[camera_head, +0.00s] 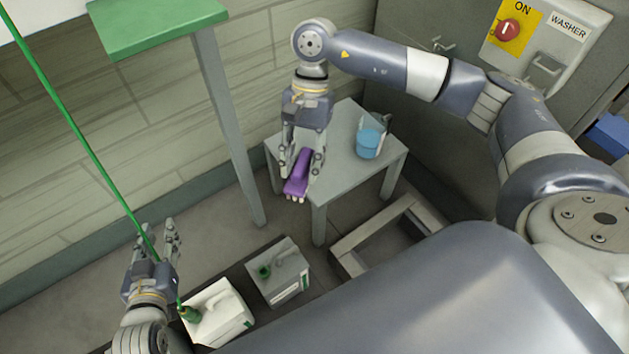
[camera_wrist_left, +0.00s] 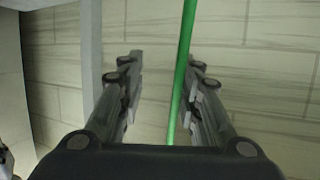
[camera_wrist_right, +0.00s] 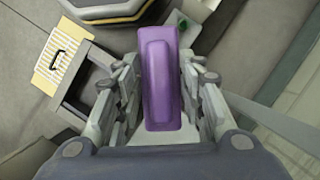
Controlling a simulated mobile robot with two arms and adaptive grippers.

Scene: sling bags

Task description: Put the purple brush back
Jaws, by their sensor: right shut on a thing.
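The purple brush (camera_head: 297,186) is held between the fingers of my right gripper (camera_head: 302,165), at the left front edge of the small grey table (camera_head: 340,135). In the right wrist view the brush (camera_wrist_right: 160,80) points away from the palm, its purple back facing the camera; its bristles can barely be made out, as small pale tips in the head view. My left gripper (camera_head: 157,228) is open at the lower left. A thin green pole (camera_head: 85,140) passes by its fingers; in the left wrist view the pole (camera_wrist_left: 182,75) runs close to the right finger.
A blue container (camera_head: 369,143) stands on the small table. Two jugs, one white (camera_head: 220,312) and one grey (camera_head: 280,272), stand below. A green-topped stand (camera_head: 155,25) rises at the upper left. A grey frame (camera_head: 375,225) lies on the floor. A washer switch box (camera_head: 550,35) is upper right.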

